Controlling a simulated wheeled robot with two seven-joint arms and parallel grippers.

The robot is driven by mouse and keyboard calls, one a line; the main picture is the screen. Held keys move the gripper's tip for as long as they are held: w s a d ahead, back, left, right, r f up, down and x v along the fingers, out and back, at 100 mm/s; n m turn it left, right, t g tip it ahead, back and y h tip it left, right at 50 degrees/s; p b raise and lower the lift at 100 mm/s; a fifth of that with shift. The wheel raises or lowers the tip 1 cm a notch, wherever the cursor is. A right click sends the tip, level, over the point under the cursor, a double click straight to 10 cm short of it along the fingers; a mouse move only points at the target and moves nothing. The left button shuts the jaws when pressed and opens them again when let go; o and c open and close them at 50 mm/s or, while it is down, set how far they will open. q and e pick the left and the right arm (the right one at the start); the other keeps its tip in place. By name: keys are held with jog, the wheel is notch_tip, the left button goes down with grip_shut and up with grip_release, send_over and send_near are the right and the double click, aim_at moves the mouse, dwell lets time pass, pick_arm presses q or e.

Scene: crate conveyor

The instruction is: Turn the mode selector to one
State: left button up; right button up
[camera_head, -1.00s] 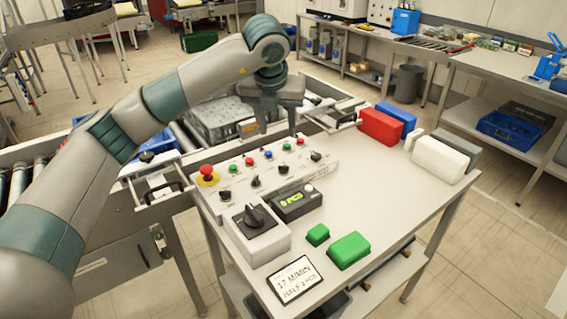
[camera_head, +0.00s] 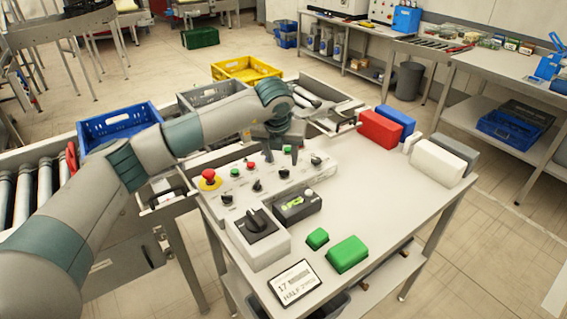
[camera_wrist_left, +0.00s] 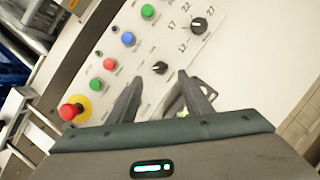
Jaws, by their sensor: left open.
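The control panel (camera_head: 240,176) on the table carries colored buttons and several black knobs. My left gripper (camera_head: 281,157) is open above its far part, fingers pointing down. In the left wrist view a small black knob (camera_wrist_left: 159,68) shows between and just beyond the open fingertips (camera_wrist_left: 162,84), with no visible contact. A bigger black knob (camera_wrist_left: 199,24) has numbers 12 to 27 around it. A large black rotary switch (camera_head: 258,221) sits on a grey box nearer me. Which knob is the mode selector cannot be read. My right gripper is not in view.
A red mushroom button (camera_head: 208,176) stands at the panel's left end. A black device with a green display (camera_head: 295,203), green blocks (camera_head: 347,253) and a sign (camera_head: 295,282) lie nearby. Red (camera_head: 381,128) and white (camera_head: 438,160) blocks line the back. Blue (camera_head: 118,122) and yellow (camera_head: 245,69) crates are beyond.

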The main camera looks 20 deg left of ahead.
aim_at(284, 171)
pick_arm(q)
jog(key=shift+p+x, duration=0.85)
jog(key=shift+x, duration=2.35)
jog(key=c, duration=1.1)
